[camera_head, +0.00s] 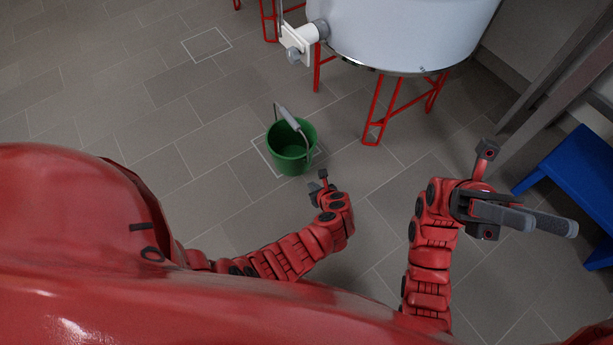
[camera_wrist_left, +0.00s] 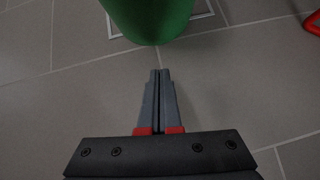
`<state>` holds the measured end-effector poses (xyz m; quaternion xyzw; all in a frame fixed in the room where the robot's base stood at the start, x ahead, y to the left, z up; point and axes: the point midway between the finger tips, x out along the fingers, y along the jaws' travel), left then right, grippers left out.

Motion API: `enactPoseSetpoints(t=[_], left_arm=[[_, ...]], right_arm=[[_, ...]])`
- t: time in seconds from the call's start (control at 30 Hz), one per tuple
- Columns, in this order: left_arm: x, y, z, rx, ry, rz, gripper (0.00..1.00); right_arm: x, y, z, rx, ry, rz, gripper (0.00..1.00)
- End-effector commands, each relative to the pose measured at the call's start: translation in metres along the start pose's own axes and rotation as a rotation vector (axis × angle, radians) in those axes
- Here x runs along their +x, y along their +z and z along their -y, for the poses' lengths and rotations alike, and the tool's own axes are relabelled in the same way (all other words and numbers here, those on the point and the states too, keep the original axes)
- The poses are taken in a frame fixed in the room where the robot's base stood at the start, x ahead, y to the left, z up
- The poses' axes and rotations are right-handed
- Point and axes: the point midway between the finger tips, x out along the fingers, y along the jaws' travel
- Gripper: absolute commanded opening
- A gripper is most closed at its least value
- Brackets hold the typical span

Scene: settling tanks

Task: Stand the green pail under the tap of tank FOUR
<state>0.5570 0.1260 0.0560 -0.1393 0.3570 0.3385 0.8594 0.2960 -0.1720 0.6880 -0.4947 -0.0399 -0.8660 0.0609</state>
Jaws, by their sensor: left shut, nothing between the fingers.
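The green pail (camera_head: 290,164) stands upright on the floor, over a pale square outline, with its handle (camera_head: 290,119) raised across the open top. It looks empty. Its lower part (camera_wrist_left: 150,20) shows at the top of the left wrist view. My left gripper (camera_head: 317,186) is shut and empty, just in front of the pail and apart from it. My right gripper (camera_head: 548,221) is to the right, away from the pail; its jaw gap is unclear. A white tap (camera_head: 299,42) sticks out from a pale tank (camera_head: 400,35) on red legs. No tank number is readable.
Another pale square outline (camera_head: 206,44) lies on the tiles left of the tap. Red legs (camera_head: 374,118) stand behind and right of the pail. A blue step (camera_head: 575,175) is at the far right. The tiled floor left of the pail is clear.

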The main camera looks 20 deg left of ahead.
Motion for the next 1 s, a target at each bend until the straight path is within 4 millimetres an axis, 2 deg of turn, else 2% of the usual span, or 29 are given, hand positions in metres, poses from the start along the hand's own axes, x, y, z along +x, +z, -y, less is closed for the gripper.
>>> enactPoseSetpoints(t=[0.2,0.43,0.7,1.0], left_arm=[[0.017,-0.001,0.002,-0.002,-0.003,0.001,0.00],[0.031,0.010,0.001,-0.003,-0.003,0.002,0.00],[0.043,0.022,0.001,-0.002,-0.002,0.000,0.00],[0.048,0.029,0.001,0.000,-0.002,0.001,0.00]], right_arm=[[0.034,-0.029,-0.019,0.030,0.129,-0.247,0.40],[0.054,-0.068,-0.044,0.080,0.275,-0.508,0.40],[0.054,-0.109,-0.073,0.149,0.432,-0.772,0.40],[0.049,-0.124,-0.086,0.182,0.500,-0.881,0.40]])
